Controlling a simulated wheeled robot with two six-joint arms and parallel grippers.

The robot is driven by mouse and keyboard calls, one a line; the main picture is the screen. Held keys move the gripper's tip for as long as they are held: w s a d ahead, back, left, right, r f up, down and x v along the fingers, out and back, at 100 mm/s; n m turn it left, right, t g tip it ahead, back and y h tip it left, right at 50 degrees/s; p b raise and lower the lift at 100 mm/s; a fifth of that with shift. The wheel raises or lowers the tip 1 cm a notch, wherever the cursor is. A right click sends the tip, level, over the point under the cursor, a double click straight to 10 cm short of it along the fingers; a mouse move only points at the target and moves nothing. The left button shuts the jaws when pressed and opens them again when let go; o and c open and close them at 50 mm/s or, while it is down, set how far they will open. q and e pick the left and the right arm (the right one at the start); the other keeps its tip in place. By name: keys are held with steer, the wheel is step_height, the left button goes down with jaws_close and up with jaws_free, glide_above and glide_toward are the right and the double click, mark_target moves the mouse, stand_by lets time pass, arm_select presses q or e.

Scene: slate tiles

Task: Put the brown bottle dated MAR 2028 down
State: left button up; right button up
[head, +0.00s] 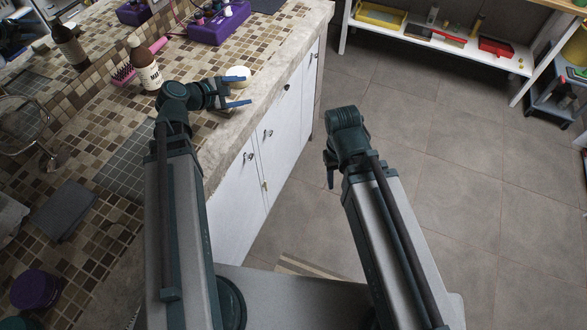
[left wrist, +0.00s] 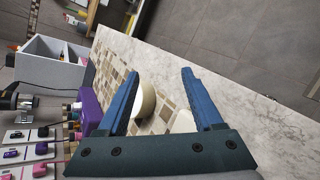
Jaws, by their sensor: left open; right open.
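My left gripper (head: 240,90) is open and empty over the counter's front edge, apart from the bottle. Its two blue fingers also show in the left wrist view (left wrist: 158,82), spread apart. The bottle cannot be made out in the left wrist view. My right gripper (head: 330,172) is open, pointing down beside the counter, largely hidden by its own wrist.
A cream round container (head: 238,74) sits by the left gripper's fingers; it also shows in the left wrist view (left wrist: 146,101). A pink brush (head: 123,73) lies beside the bottle. A purple caddy (head: 219,23) stands farther back. A folded grey cloth (head: 66,210) lies nearer.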

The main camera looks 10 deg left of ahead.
arm_select(q)
steer(key=s+d+f+m+g+y, duration=0.1)
steer(key=s+d+f+m+g, duration=0.25)
steer(key=d+m, duration=0.3)
steer(key=s+d+f+m+g, duration=0.3)
steer(key=s+d+f+m, duration=0.15)
steer(key=d, duration=0.25)
steer(key=s+d+f+m+g+y, duration=0.1)
steer(key=s+d+m+g+y, duration=0.1)
steer(key=s+m, duration=0.3)
steer(key=s+d+f+m+g+y, duration=0.1)
steer(key=s+d+m+g+y, duration=0.1)
steer(key=s+m+y, duration=0.3)
steer(key=shift+s+d+f+m, duration=0.25)
steer(key=shift+f+m, duration=0.1)
steer(key=shift+m, duration=0.55)
step_height(320, 180, up, 4)
steer(key=p, duration=0.4)
steer(key=shift+f, duration=0.1)
